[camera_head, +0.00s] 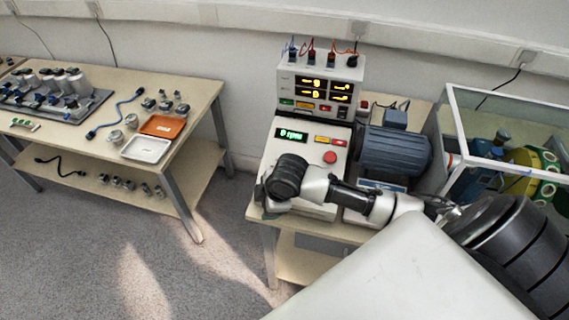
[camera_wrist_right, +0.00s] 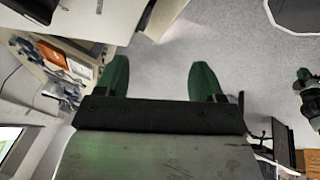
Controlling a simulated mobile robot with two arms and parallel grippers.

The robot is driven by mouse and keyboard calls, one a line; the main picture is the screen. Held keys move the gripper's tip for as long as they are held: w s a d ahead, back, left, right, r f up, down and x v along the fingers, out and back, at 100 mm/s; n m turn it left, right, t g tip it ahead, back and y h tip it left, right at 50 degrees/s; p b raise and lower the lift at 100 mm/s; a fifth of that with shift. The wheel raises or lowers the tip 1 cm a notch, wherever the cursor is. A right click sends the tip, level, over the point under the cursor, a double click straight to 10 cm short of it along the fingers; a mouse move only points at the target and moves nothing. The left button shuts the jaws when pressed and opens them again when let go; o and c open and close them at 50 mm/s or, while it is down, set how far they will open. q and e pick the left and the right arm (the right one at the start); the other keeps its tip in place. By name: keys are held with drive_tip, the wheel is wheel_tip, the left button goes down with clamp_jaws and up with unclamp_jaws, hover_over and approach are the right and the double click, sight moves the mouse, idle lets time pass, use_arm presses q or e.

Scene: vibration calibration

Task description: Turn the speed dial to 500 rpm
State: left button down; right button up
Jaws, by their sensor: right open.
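The control box (camera_head: 315,152) stands on the right-hand bench. Its green display (camera_head: 291,134) appears to read 0 rpm. A red round button (camera_head: 330,157) and small yellow and red buttons sit on its face. The speed dial cannot be made out; my right arm crosses in front of the lower part of the box and hides some of it. My right gripper (camera_wrist_right: 160,78) shows in the right wrist view with two green fingers apart and nothing between them but floor behind. It cannot be made out in the head view. My left gripper is not in view.
A meter unit (camera_head: 319,82) with lit displays stands behind the box. A blue-grey motor (camera_head: 394,150) and a clear-walled enclosure (camera_head: 505,122) are to the right. The left bench (camera_head: 190,95) holds an orange tray (camera_head: 162,126), a white tray (camera_head: 146,149) and several parts. Floor between benches is clear.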

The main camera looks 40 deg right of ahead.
drive_tip(key=w+d+r+n+h, duration=0.2)
drive_tip(key=w+d+r+n, duration=0.2)
drive_tip(key=d+r, duration=0.65)
drive_tip(key=shift+g, duration=0.3)
drive_tip(key=x, duration=0.3)
drive_tip(key=p+x, duration=0.1)
drive_tip(key=x, duration=0.2)
drive_tip(key=a+x, duration=0.1)
drive_tip(key=x, duration=0.3)
drive_tip(key=shift+s, duration=0.1)
drive_tip(key=c, duration=0.9)
